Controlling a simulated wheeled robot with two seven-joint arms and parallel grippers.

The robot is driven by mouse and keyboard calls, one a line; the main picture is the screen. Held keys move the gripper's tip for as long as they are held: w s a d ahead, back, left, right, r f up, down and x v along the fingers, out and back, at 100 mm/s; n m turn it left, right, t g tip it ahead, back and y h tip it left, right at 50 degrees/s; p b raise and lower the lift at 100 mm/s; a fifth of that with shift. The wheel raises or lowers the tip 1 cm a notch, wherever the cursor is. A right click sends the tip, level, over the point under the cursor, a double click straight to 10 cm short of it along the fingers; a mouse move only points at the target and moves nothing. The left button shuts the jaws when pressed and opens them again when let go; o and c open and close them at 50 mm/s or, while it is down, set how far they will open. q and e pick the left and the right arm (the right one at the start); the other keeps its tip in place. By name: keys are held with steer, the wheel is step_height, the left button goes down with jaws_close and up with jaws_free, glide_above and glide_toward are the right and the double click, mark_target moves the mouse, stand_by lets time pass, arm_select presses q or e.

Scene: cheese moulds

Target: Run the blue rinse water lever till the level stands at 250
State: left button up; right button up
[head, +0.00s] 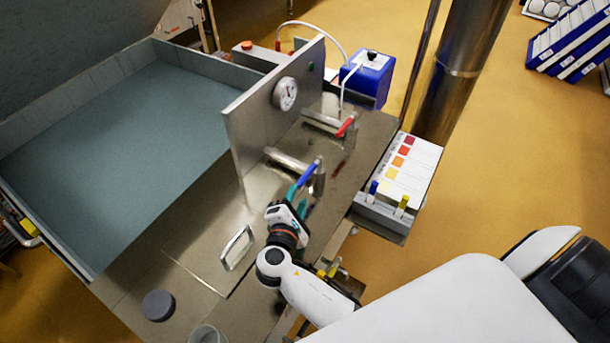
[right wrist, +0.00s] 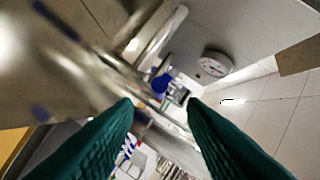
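The blue lever (head: 307,174) sits on a steel tap pipe (head: 287,159) that comes out of the upright steel panel (head: 250,120). My right gripper (head: 298,193) is at the near end of the blue lever. In the right wrist view its teal fingers are apart, with a blue piece (right wrist: 160,84) showing beyond the gap between the tips. I cannot tell whether a finger touches the lever. A round white dial (head: 285,94) is on the panel and also shows in the right wrist view (right wrist: 214,63); its reading is too small to read. My left gripper is not in view.
A red lever (head: 346,126) is on a second tap behind the blue one. A large grey vat (head: 75,245) is at left. A rack with a colour card (head: 411,165) is at right. A metal handle (head: 237,247) and a dark puck (head: 158,305) are on the near worktop.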

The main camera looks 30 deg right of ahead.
mark_target(303, 183)
steer(key=p+x, duration=0.1)
steer(key=x, duration=0.8)
steer(key=shift+d, duration=0.15)
steer(key=shift+c, duration=0.6)
jaws_close()
